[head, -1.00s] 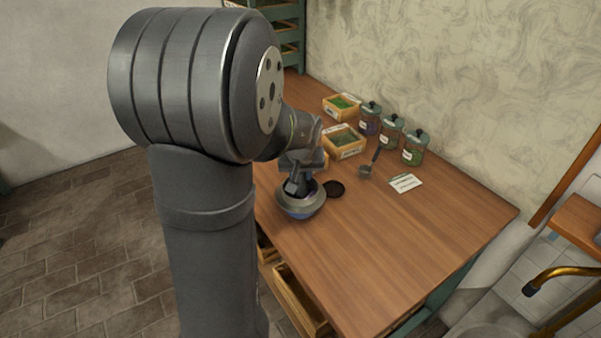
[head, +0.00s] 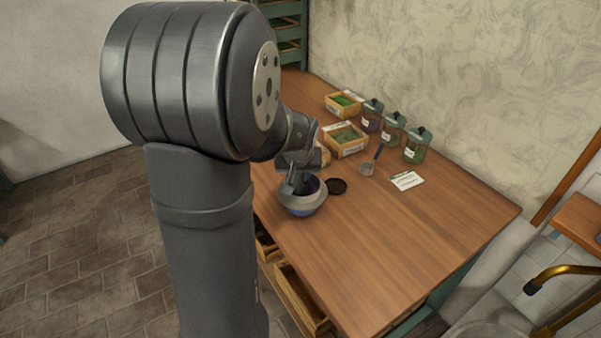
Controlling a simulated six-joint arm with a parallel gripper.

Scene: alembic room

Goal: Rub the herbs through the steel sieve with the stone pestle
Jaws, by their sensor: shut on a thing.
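The steel sieve (head: 309,204) sits on a blue bowl (head: 304,213) near the left edge of the wooden table. My gripper (head: 296,184) is over the left part of the sieve, pointing down into it. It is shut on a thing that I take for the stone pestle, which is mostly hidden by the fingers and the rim. Dark purple stuff, likely the herbs (head: 312,186), shows inside the sieve. Its exact state is too small to tell.
The table's front right (head: 400,235) is clear.

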